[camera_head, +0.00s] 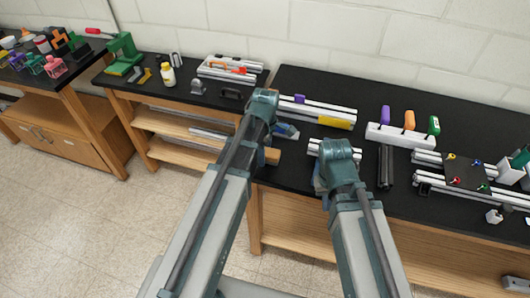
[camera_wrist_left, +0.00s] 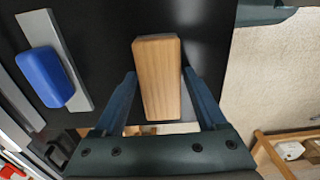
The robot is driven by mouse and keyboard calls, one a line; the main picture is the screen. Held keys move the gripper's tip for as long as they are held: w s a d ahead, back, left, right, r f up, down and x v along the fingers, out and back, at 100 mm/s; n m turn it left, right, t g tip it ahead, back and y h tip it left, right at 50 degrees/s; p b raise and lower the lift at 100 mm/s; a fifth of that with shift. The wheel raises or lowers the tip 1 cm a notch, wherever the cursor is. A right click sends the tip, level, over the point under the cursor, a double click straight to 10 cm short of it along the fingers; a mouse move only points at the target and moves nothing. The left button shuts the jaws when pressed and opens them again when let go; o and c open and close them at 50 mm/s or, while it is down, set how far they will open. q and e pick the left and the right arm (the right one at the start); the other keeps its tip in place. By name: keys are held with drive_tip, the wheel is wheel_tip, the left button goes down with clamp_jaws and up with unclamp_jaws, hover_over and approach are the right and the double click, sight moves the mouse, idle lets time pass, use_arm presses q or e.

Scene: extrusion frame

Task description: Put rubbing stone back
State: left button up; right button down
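I take the rubbing stone to be the tan, wood-coloured block (camera_wrist_left: 160,80), though I cannot confirm this. It also shows in the head view (camera_head: 272,156), near the front edge of the black bench. My left gripper (camera_wrist_left: 160,71) has its fingertips on both long sides of the block, apparently touching it. In the head view my left gripper (camera_head: 273,132) is mostly hidden by its own wrist. My right gripper (camera_head: 320,182) is largely hidden behind its arm over the bench front. Its fingers cannot be made out.
A blue block on a grey plate (camera_wrist_left: 45,78) lies beside the tan block. White rails with a yellow piece (camera_head: 335,121) lie behind. A white holder (camera_head: 400,135) with coloured handles stands right. A gap separates the benches.

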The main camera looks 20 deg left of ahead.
use_arm(q)
drive_tip(key=shift+o, duration=0.5)
drive_tip(key=shift+r, duration=0.15)
wheel_tip(320, 180, up, 12)
drive_tip(key=p, duration=1.2)
drive_tip(key=s+d+m, duration=0.5)
drive_tip(key=s+m, duration=0.2)
drive_tip(key=m, duration=0.3)
drive_tip(key=s+d+m+y, duration=0.1)
drive_tip(key=s+d+m, duration=0.4)
drive_tip(key=m, duration=0.6)
drive_tip(key=shift+s+d, duration=0.2)
drive_tip(key=shift+s, duration=0.95)
drive_tip(key=shift+r, duration=0.1)
